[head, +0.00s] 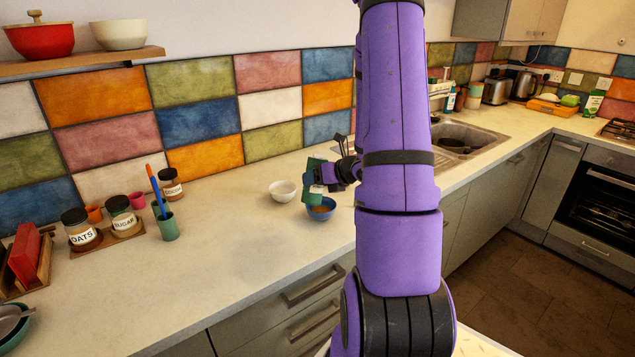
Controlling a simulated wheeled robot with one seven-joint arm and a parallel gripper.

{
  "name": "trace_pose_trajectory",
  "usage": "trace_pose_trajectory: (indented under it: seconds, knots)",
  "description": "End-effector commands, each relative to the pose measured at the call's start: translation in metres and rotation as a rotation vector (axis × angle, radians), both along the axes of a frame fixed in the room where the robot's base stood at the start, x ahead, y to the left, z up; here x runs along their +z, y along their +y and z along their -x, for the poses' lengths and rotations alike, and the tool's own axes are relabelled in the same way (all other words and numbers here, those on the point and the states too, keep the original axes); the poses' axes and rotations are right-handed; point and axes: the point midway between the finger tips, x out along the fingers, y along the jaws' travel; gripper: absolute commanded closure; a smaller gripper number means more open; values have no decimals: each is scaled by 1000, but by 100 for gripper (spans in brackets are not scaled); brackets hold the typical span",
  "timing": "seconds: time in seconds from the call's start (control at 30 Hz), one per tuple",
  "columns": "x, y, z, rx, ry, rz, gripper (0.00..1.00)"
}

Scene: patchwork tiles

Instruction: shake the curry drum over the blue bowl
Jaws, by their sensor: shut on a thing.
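My gripper (327,177) is shut on a green drum (310,194) with a pale patch on its side. The drum is tilted, and its lower end is just above or at the left rim of the blue bowl (322,214). I cannot read its label, and my gripper hides part of it. The blue bowl stands on the counter and has something brown inside. Whether the drum touches the bowl, I cannot tell.
A white bowl (283,191) stands just left of the blue bowl. Labelled jars, oats (80,229) and sugar (122,216), and a green cup (167,227) with utensils stand further left. The sink (457,140) lies right of my arm.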

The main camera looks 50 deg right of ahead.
Motion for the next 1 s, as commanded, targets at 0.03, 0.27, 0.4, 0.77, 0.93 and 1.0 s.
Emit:
trace_pose_trajectory:
  seconds: [0.03,0.27,0.4,0.77,0.93,1.0]
  knots:
    - [1,1,0,0,-12,37,67]
    - [7,1,0,0,-69,228,67]
    - [10,1,0,2,-101,339,67]
    - [13,0,0,1,-119,405,67]
    - [13,0,0,1,-120,404,67]
    - [13,0,0,1,-120,404,67]
